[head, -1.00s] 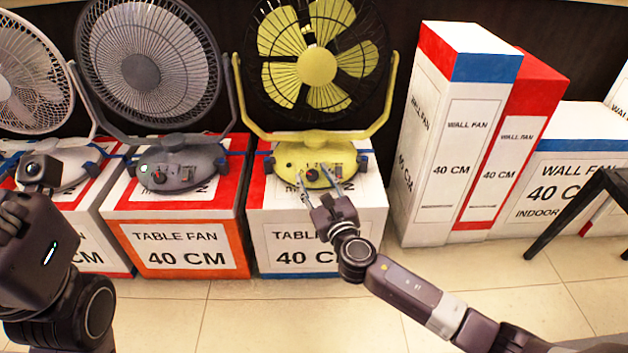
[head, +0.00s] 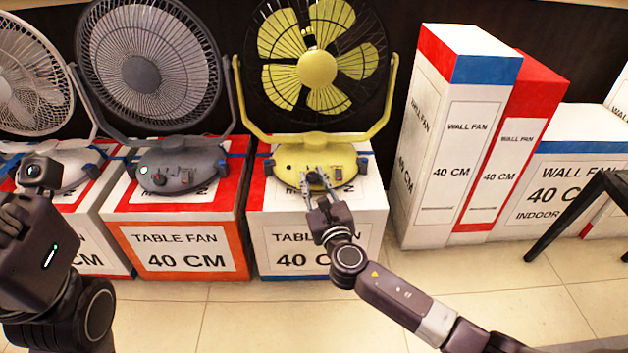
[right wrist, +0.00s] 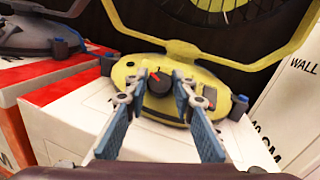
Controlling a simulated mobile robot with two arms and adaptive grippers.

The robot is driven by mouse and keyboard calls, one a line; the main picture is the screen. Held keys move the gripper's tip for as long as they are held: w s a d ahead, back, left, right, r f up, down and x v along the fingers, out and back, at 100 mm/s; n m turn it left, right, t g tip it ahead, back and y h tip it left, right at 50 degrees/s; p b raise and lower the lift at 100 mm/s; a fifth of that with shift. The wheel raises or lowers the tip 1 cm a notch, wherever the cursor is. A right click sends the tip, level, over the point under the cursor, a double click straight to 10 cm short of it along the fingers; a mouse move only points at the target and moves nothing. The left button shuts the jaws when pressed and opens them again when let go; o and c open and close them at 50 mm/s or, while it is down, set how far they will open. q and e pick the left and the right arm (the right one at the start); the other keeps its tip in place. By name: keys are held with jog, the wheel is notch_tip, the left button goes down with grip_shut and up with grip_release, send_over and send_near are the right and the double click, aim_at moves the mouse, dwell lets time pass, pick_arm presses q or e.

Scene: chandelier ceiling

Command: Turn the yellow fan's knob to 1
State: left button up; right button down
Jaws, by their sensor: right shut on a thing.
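The yellow fan (head: 317,68) stands on a box, with its base (head: 290,156) facing me. Its dark knob (right wrist: 159,83) has a red pointer mark, directed up and slightly left in the right wrist view. My right gripper (head: 319,178) reaches the base from below. In the right wrist view its two fingers (right wrist: 158,86) are closed on the knob's sides. The knob is partly hidden by the fingers in the head view. Number markings are too small to read. My left arm is at the left edge of the head view; its fingers cannot be made out.
A grey fan (head: 139,74) and a white fan (head: 28,90) stand on boxes to the left. Tall wall fan boxes (head: 448,150) stand to the right. A black stool (head: 588,200) is at the far right. The tiled floor in front is open.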

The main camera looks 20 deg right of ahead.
jog(key=m+h, duration=0.2)
jog(key=m, duration=0.1)
jog(key=m+h, duration=0.1)
jog(key=shift+a+m+h, duration=0.3)
jog(key=shift+h, duration=0.1)
jog(key=shift+m+g+h, duration=0.75)
jog(key=shift+m+h, duration=0.45)
jog(key=shift+m, duration=0.4)
jog(key=shift+m+g+h, duration=0.75)
jog(key=shift+m+h, duration=0.45)
jog(key=shift+m, duration=0.4)
jog(key=c, duration=1.6)
grip_release()
jog(key=v, duration=1.2)
jog(key=shift+w+a, duration=0.1)
